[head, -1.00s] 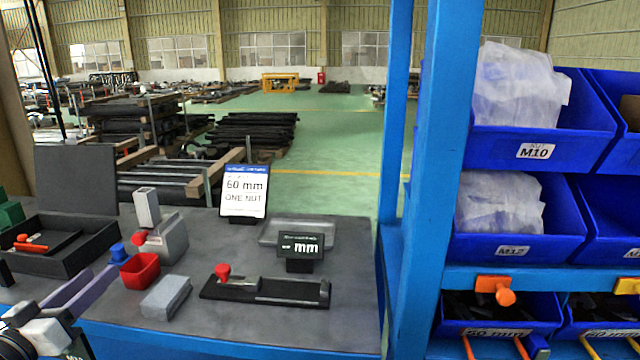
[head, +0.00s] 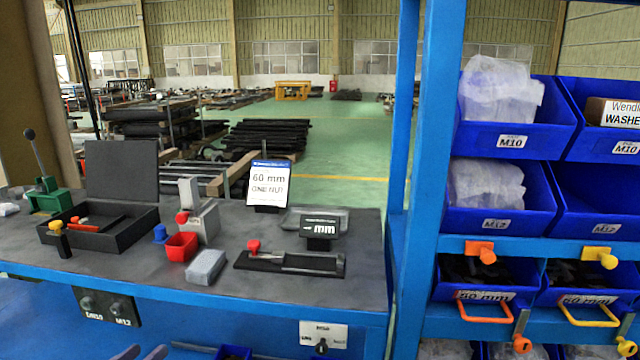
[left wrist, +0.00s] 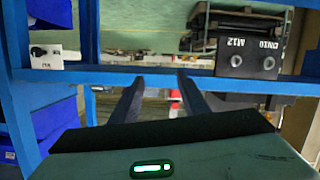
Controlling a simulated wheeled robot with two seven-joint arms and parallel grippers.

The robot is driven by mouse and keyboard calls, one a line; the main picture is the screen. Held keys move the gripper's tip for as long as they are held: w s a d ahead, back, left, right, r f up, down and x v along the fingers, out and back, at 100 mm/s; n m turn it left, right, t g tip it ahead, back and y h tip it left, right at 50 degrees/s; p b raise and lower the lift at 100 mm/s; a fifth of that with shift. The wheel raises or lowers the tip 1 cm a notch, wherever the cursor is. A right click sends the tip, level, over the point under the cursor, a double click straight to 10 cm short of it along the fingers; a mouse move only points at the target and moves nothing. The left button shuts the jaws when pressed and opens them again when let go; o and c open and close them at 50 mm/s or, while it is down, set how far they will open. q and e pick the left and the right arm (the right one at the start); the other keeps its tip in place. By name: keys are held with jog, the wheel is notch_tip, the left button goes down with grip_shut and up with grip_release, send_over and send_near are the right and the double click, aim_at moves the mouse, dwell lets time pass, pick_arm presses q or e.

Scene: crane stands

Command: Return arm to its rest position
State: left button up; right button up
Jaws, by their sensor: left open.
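My left gripper (head: 141,353) shows only at the bottom edge of the head view, as two grey finger tips apart from each other, below the front edge of the workbench (head: 330,310). In the left wrist view the gripper (left wrist: 158,85) has its two dark fingers spread with nothing between them. They point toward the blue bench frame (left wrist: 150,76), and I cannot tell how far they are from it. The rest of the left arm is hidden in the head view. My right gripper is not in view.
The bench top holds a black open case (head: 95,238), a red bin (head: 181,246), a grey block (head: 206,266), a black gauge (head: 290,263) and a 60 mm sign (head: 268,185). A dark M10/M12 panel (head: 107,306) hangs at the bench front. Blue parts bins (head: 515,140) stand right.

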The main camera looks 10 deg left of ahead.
pick_arm(q)
jog(key=s+d+f+m+g+h, duration=0.2)
jog(key=s+d+f+m+g, duration=0.2)
jog(key=s+d+f, duration=1.6)
jog(key=d+f+g, duration=0.2)
jog(key=d+f, duration=0.1)
jog(key=shift+s+d+g, duration=0.2)
jog(key=shift+s+g, duration=0.05)
jog(key=shift+g, duration=0.05)
